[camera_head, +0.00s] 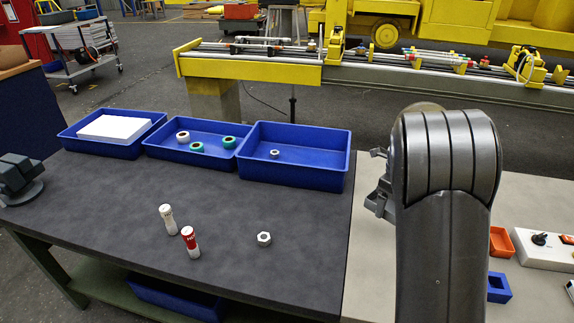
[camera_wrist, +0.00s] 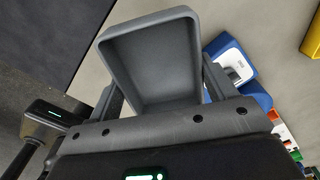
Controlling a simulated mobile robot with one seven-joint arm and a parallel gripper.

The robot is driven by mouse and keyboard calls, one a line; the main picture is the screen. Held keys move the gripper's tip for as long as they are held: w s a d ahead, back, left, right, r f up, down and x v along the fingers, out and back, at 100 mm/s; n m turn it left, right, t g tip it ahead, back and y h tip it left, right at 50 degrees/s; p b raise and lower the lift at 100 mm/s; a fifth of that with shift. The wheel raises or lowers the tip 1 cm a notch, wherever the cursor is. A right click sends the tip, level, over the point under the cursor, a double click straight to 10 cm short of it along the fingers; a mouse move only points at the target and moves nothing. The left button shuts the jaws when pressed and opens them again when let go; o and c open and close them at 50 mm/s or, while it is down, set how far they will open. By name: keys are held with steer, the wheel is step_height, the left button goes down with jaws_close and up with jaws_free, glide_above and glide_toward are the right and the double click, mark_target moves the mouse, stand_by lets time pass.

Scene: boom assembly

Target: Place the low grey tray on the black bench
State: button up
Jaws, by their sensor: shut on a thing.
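The low grey tray (camera_wrist: 150,65) shows in the wrist view, tilted in the picture with its empty inside facing the camera. My gripper (camera_wrist: 162,88) is shut on it, with a finger at either side of its near end. In the head view, my gripper (camera_head: 380,190) shows only in part at the left edge of my arm, and I cannot make out the tray there. The black bench (camera_head: 110,215) fills the left and middle of the head view. My gripper is to the right of it, over the pale table. The bench's dark top also shows in the wrist view (camera_wrist: 45,35).
Three blue bins (camera_head: 297,178) line the bench's back edge. A white bottle (camera_head: 168,220), a red-and-white bottle (camera_head: 190,242) and a nut (camera_head: 264,239) stand toward the front. A vise (camera_head: 20,180) is at left. The bench's left-middle and right parts are clear.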

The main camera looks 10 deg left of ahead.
steer(key=s+a+n, duration=0.1)
steer(key=a+n, duration=0.1)
steer(key=a, duration=0.9)
glide_above(310, 220)
step_height(310, 220, down, 7)
steer(key=shift+f, duration=1.95)
steer(key=shift+f, duration=0.1)
steer(key=o, duration=1)
steer(key=shift+o, duration=0.2)
step_height(310, 220, up, 12)
